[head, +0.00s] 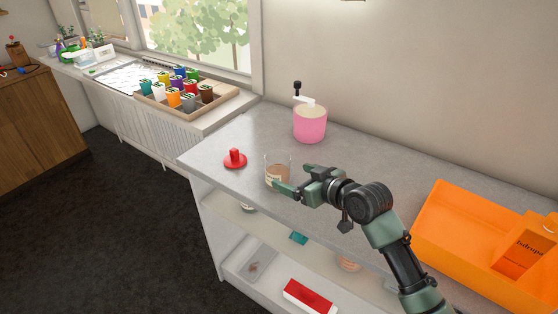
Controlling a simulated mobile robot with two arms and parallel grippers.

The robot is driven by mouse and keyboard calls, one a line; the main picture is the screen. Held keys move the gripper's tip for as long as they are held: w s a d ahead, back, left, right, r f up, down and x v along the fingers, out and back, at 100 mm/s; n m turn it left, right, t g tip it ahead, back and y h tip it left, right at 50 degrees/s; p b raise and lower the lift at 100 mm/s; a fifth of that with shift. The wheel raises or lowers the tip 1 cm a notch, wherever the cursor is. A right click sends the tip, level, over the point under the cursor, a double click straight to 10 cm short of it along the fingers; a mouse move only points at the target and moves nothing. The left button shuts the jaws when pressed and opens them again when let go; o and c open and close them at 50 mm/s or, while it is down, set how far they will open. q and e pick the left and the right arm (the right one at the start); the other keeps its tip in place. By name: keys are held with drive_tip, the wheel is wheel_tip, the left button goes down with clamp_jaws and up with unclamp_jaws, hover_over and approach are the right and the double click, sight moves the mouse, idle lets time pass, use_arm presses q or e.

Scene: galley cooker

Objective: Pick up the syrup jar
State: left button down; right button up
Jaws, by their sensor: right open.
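The syrup jar appears to be the clear glass jar (279,166) with brown contents and a pale label, standing upright and lidless on the grey counter (330,160). My right gripper (290,178) is open at the jar's right side, reaching in from the right. Its near finger crosses in front of the lower part of the jar. I cannot tell whether the far finger is behind the jar or whether either finger touches it. A red lid with a knob (235,158) lies on the counter left of the jar. My left gripper is not in view.
A pink pot (310,123) with a white and black handle piece stands behind the jar. An orange bin (455,235) holding an orange box (527,245) is at the right. A wooden tray (222,101) of colourful cups sits on the windowsill. Shelves lie below the counter.

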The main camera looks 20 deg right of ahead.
sight(285, 175)
drive_tip(key=shift+w, duration=0.4)
drive_tip(key=shift+w+f, duration=0.15)
drive_tip(key=shift+w, duration=0.2)
drive_tip(key=w+a, duration=0.1)
drive_tip(key=w+a+f+p, duration=0.1)
drive_tip(key=shift+w+a+f, duration=0.1)
drive_tip(key=shift+w+f, duration=0.15)
drive_tip(key=shift+w, duration=0.1)
drive_tip(key=shift+x, duration=1.2)
drive_tip(key=shift+w+f, duration=0.1)
drive_tip(key=shift+f, duration=0.15)
drive_tip(key=c, duration=1.8)
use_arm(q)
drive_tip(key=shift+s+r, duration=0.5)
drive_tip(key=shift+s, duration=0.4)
use_arm(e)
drive_tip(key=shift+r, duration=0.1)
drive_tip(key=shift+c, duration=0.3)
